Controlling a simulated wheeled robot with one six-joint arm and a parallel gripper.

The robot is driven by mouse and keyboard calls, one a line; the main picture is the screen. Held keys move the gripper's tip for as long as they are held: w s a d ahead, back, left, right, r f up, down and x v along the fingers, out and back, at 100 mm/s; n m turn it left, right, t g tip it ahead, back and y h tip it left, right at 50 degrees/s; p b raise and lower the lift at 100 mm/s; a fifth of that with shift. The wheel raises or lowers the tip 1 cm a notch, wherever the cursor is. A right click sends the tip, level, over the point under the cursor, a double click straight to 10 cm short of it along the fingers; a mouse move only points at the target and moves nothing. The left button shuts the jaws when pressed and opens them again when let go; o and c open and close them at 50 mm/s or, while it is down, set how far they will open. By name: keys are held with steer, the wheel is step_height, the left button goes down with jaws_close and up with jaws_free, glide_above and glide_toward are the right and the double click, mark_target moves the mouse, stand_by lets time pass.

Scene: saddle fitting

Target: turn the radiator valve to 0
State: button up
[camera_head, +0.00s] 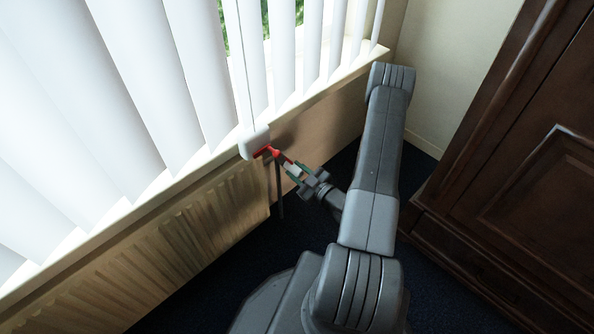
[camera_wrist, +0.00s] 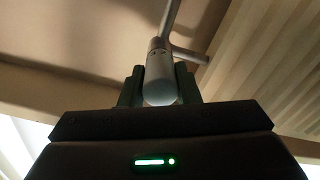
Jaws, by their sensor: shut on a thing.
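The radiator valve is a pale grey rounded knob (camera_wrist: 159,78) on a metal pipe in the wrist view. In the head view the valve (camera_head: 292,169) is small, at the radiator's right end, beside a red part (camera_head: 268,152). My gripper (camera_head: 296,172) reaches it from the lower right. In the wrist view the two dark green fingers of my gripper (camera_wrist: 159,86) stand on either side of the knob, shut on it. No number or mark on the valve can be read, so its setting cannot be told.
The radiator (camera_head: 190,230) runs along the wall under the window sill (camera_head: 320,85). White vertical blinds (camera_head: 140,80) hang above, with a white rounded piece (camera_head: 254,143) close to the valve. A dark wooden cabinet (camera_head: 510,180) stands at the right. Dark carpet (camera_head: 215,270) lies between.

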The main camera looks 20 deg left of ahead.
steer(key=shift+m, duration=1.2)
steer(key=o, duration=1)
steer(key=p+v, duration=0.2)
steer(key=v, duration=1.2)
steer(key=shift+f, duration=0.1)
steer(key=shift+w+a, duration=0.1)
steer(key=b+x, duration=0.1)
steer(key=x, duration=1.2)
steer(key=shift+w+a+b, duration=0.15)
steer(key=shift+a+b, duration=0.2)
